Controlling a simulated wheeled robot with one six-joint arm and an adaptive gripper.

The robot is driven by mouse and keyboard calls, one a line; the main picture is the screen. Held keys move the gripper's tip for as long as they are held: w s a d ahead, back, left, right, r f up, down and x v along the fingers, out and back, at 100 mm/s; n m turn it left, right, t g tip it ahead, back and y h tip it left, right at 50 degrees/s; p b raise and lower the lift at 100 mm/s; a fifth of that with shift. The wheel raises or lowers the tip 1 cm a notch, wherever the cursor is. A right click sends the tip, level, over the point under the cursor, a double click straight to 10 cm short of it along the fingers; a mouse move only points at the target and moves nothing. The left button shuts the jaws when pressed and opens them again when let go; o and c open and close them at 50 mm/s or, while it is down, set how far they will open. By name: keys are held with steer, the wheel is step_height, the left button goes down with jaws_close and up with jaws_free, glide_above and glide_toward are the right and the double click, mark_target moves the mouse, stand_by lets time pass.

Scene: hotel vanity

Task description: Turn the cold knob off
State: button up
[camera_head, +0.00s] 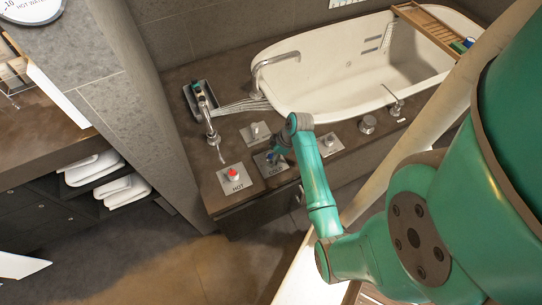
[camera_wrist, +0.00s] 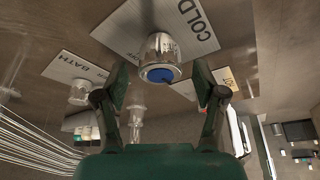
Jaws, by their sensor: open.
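The cold knob (camera_wrist: 162,55) is a chrome cylinder with a blue cap, on a white plate (camera_wrist: 188,18) marked COLD. In the wrist view it is at top centre, between the fingers of my gripper (camera_wrist: 160,70). The gripper is open, with one finger on each side of the knob and visible gaps; I cannot tell its exact depth relative to the knob. In the head view my gripper (camera_head: 282,152) is over the cold plate (camera_head: 277,169), and the arm and gripper hide much of the knob.
The red-capped hot knob (camera_head: 233,173) stands left of the cold plate. A bath knob plate (camera_head: 255,134) is behind, beside a chrome faucet (camera_head: 209,122). A white tub (camera_head: 330,75) lies behind the counter. More chrome fittings (camera_head: 367,124) stand to the right.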

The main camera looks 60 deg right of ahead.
steer(key=shift+w+a+f, duration=0.1)
steer(key=shift+w+f, duration=0.15)
steer(key=shift+f, duration=0.35)
steer(key=c, duration=1.1)
steer(key=shift+c, duration=0.2)
